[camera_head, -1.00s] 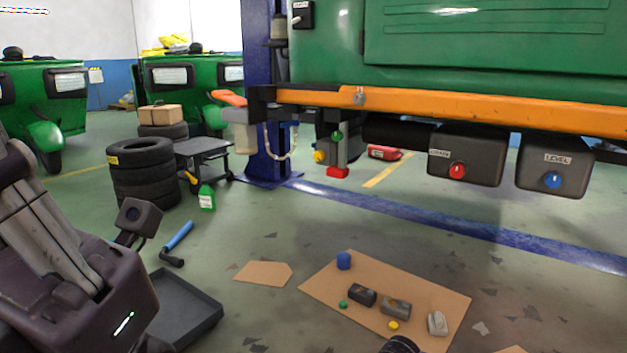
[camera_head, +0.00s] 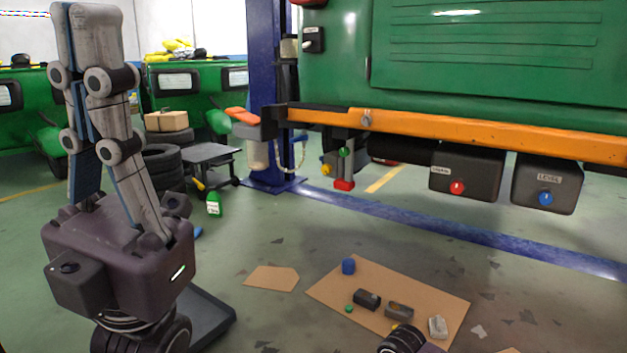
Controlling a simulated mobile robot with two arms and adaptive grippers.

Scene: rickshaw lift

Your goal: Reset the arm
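My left gripper (camera_head: 92,18) stands at the left of the head view with its grey fingers pointing up. Its purple body (camera_head: 125,250) sits on a dark ribbed wrist at the bottom edge. The fingers overlap from this side, so the gap between them is hidden. Nothing shows held at its tips. It is well left of the green vehicle (camera_head: 470,45) and its orange beam (camera_head: 480,131). A dark ribbed part (camera_head: 402,340) at the bottom edge looks like my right wrist. My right gripper is out of view.
A cardboard sheet (camera_head: 330,290) on the floor carries a blue cup (camera_head: 348,266) and several small parts. A dark tray (camera_head: 208,318) lies beside my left wrist. Tyres (camera_head: 165,168) and a black cart (camera_head: 208,155) stand behind. Dark boxes (camera_head: 467,170) hang under the beam.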

